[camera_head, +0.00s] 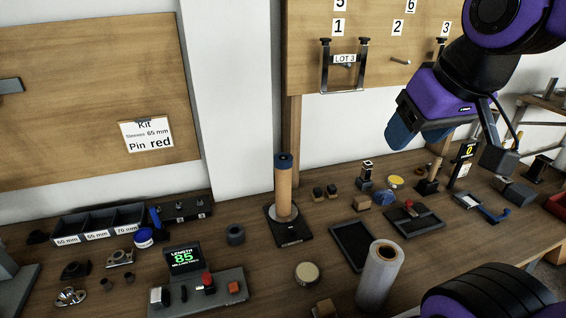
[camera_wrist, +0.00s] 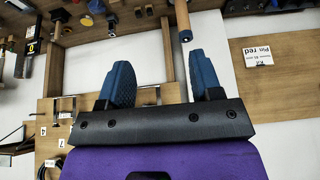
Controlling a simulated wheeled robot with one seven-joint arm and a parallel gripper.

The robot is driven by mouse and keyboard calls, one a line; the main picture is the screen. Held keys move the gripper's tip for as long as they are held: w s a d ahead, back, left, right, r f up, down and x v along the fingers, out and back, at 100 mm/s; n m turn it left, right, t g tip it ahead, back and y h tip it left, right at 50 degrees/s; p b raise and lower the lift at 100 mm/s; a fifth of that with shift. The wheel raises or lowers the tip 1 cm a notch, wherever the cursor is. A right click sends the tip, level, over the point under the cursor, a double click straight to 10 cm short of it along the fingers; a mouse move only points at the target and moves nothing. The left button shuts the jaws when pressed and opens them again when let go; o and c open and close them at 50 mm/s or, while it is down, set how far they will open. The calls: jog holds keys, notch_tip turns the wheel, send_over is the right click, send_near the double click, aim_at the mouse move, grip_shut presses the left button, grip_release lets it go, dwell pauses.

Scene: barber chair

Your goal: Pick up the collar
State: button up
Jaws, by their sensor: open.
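A short dark grey ring with a central hole, which looks like the collar (camera_head: 236,234), lies on the bench left of an upright tan post (camera_head: 284,190). The post has a dark blue top and stands on a black base. My gripper (camera_head: 418,132) is raised above the right half of the bench, well away from the ring. In the wrist view, the blue fingers of my gripper (camera_wrist: 163,82) are apart with nothing between them. The post (camera_wrist: 183,20) shows beyond the fingers there. I cannot make out the ring in the wrist view.
A display box reading 85 (camera_head: 185,258) stands in front of the ring. A tray of bins (camera_head: 98,226) is at the left. A pale roll (camera_head: 380,275) stands upright at the front. A dark tray (camera_head: 352,246) and small parts lie to the right.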

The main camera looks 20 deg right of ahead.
jog(key=o, duration=0.5)
jog(key=shift+w+r, duration=0.1)
jog(key=shift+w, duration=0.05)
jog(key=m+g, duration=0.5)
jog(key=m, duration=0.1)
send_over(283, 157)
jog(key=f, duration=1.6)
jog(key=shift+d+f, duration=0.2)
jog(key=shift+f, duration=0.1)
jog(key=shift+a+f, duration=0.2)
jog(key=shift+f, duration=4.9)
